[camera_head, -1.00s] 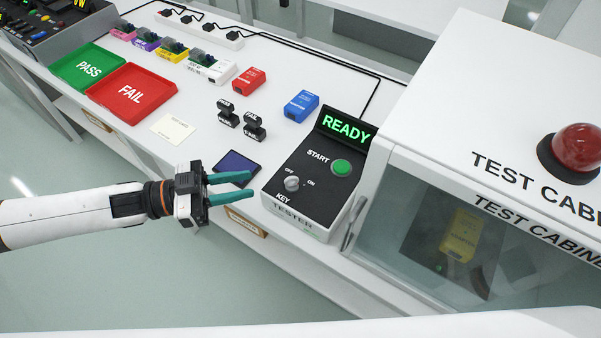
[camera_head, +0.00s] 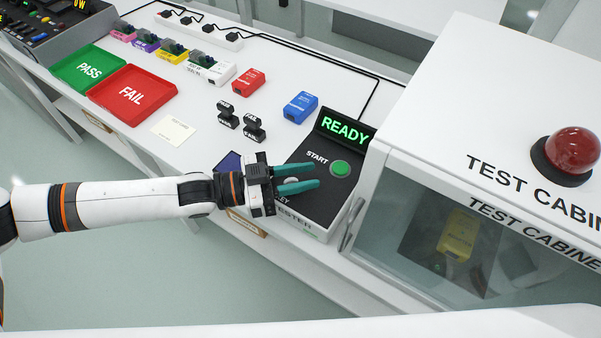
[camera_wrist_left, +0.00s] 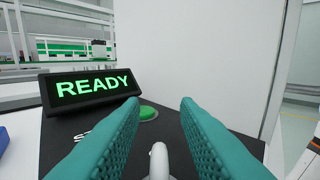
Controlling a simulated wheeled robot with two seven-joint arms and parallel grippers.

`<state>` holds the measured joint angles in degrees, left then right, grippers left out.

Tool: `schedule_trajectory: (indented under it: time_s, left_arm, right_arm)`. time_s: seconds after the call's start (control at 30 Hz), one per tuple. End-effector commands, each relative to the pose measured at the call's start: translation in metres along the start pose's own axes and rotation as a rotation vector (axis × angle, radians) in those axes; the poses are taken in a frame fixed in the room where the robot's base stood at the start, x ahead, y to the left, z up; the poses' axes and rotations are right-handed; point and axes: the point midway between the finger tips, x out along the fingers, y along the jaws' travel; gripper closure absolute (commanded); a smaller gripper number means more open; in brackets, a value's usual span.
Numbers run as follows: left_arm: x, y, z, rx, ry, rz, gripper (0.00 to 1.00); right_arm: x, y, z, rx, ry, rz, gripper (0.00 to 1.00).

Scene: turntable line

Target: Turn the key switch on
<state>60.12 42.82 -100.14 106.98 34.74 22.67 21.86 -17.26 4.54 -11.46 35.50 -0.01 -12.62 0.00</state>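The key switch (camera_wrist_left: 158,160) shows in the left wrist view as a light grey knob low between my fingers. In the head view my fingers hide it. It sits on the black tester panel (camera_head: 322,196), beside the green START button (camera_head: 340,168). The tester's display (camera_head: 345,128) reads READY in green. My left gripper (camera_head: 308,180) is open, its two teal fingers apart and over the panel around the knob. I cannot tell whether either finger touches the knob. The knob's pointing direction is not clear. My right gripper is not in view.
The test cabinet (camera_head: 385,190) stands close on the right, with a red dome (camera_head: 573,150) on top and a yellow unit (camera_head: 458,235) behind its glass. A blue box (camera_head: 300,106), a red box (camera_head: 249,82) and two black pieces stand behind the gripper. PASS and FAIL trays lie left.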

Motion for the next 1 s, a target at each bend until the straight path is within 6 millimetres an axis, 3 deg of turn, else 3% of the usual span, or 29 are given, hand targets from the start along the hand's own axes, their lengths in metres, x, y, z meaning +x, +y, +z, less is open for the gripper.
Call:
schedule_trajectory:
  time_s: [0.17,0.33,1.0]
  left_arm:
    - [0.0,0.0,0.0,0.0,0.0,0.0,0.73]
    - [0.0,0.0,0.0,0.0,0.0,0.0,1.0]
    - [-0.001,0.002,0.001,-0.001,-0.001,0.096,1.0]
  right_arm:
    - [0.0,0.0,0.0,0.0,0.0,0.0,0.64]
    - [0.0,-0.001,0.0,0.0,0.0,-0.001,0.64]
    - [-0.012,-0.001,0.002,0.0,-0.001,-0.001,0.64]
